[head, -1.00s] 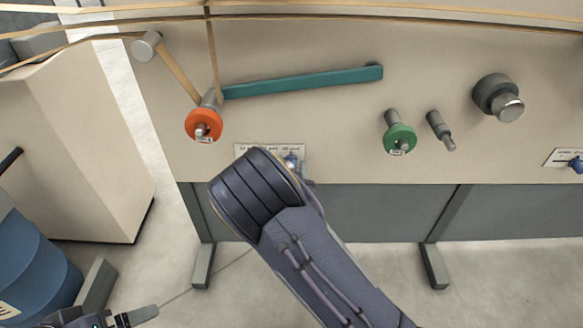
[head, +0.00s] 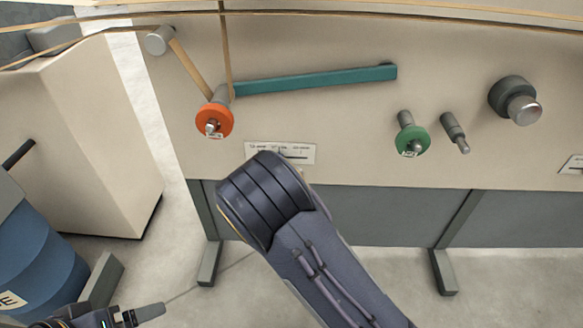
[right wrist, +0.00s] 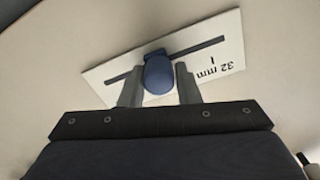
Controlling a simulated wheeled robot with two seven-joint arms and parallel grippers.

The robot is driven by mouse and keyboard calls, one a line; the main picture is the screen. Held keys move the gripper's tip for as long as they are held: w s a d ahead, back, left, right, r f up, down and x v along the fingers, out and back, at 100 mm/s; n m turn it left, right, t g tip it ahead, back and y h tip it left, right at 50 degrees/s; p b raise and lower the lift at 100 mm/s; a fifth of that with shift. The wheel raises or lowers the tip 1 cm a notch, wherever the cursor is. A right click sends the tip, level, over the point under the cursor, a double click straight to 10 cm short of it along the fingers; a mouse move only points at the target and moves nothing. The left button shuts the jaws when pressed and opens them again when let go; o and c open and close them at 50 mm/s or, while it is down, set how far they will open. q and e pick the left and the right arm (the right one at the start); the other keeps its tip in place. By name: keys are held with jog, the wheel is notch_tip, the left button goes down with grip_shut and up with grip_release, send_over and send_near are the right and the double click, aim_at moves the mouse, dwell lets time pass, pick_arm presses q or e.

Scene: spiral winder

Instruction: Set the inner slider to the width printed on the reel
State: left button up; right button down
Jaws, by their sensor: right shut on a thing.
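A white scale plate (head: 302,151) with a slot and printed labels is on the beige machine panel, partly hidden by my right arm in the head view. In the right wrist view the plate (right wrist: 105,87) appears upside down, with "32 mm" and a tick to the right of the blue slider knob (right wrist: 158,76). My right gripper (right wrist: 159,84) is shut on this knob, apart from that tick. The knob is hidden in the head view. My left gripper (head: 150,312) is low at the left, away from the panel; its opening is unclear. I cannot make out a readable width on any reel.
An orange disc (head: 226,122) and a green disc (head: 417,137) sit on spindles, both with small unreadable labels. A teal bar (head: 315,80) crosses the panel. A second plate (head: 573,163) is at the right edge. A labelled blue drum (head: 40,255) stands at lower left.

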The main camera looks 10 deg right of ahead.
jog(key=c, duration=1.1)
grip_release()
jog(key=shift+c, duration=0.2)
jog(key=p+v, duration=0.2)
jog(key=v, duration=0.6)
jog(key=shift+w+d, duration=0.1)
jog(key=shift+d, duration=0.05)
